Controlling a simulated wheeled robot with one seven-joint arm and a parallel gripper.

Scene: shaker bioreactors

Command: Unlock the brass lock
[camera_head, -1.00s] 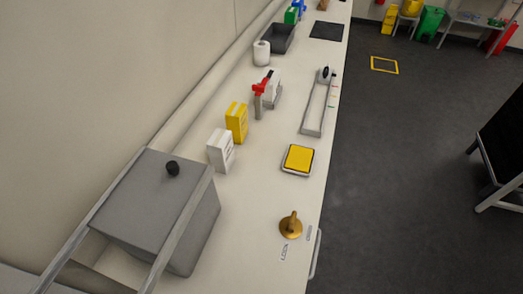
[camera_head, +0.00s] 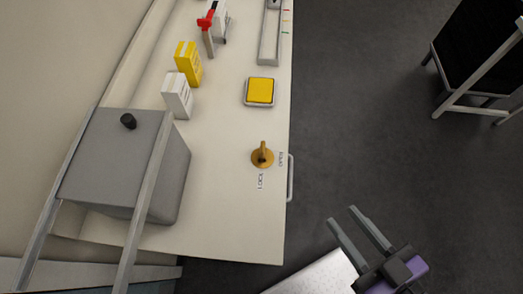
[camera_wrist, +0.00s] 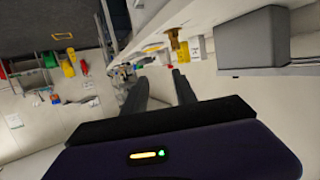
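The brass lock (camera_head: 262,155) sits on the bench top near its right edge, a round brass base with an upright turning handle. Printed labels lie beside it: LOCK (camera_head: 260,181) below it and a second label (camera_head: 281,158) to its right, too small to read surely. In the wrist view the brass lock (camera_wrist: 174,38) shows beyond the fingers. My gripper (camera_head: 355,221) is open and empty, off the bench to the lower right of the lock. In the wrist view the two dark fingers (camera_wrist: 160,80) stand apart with nothing between them.
A grey box with a black knob (camera_head: 150,165) stands left of the lock, with metal rails before it. A yellow pad (camera_head: 260,91) lies behind the lock. White (camera_head: 177,96) and yellow (camera_head: 188,64) boxes stand farther left. A handle (camera_head: 290,178) is on the bench's right edge.

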